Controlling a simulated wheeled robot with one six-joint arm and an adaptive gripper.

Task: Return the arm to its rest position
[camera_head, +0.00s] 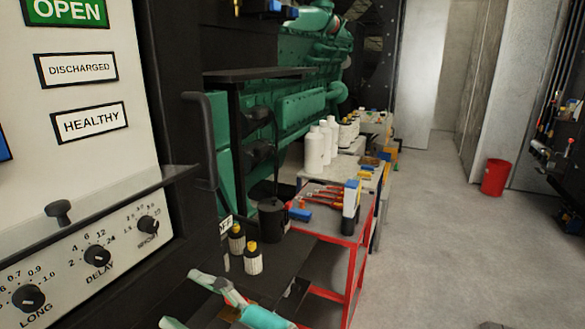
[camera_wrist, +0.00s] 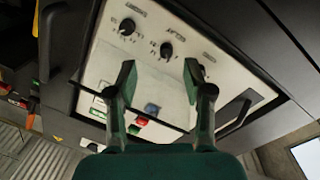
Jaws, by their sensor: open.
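My gripper (camera_wrist: 158,80) shows in the wrist view with its two dark green fingers spread apart and nothing between them. It faces a pale control panel (camera_wrist: 225,80) with several black knobs, a blue part and red and green labels, seen at a slant. I cannot tell the exact gap between fingertips and panel. In the head view the panel (camera_head: 40,150) fills the left side, with OPEN, DISCHARGED and HEALTHY labels and knobs marked LONG, DELAY and SHORT.
A dark upright handle (camera_head: 201,140) stands out beside the panel. A red bucket (camera_head: 494,177) stands at right. The grey floor between is clear.

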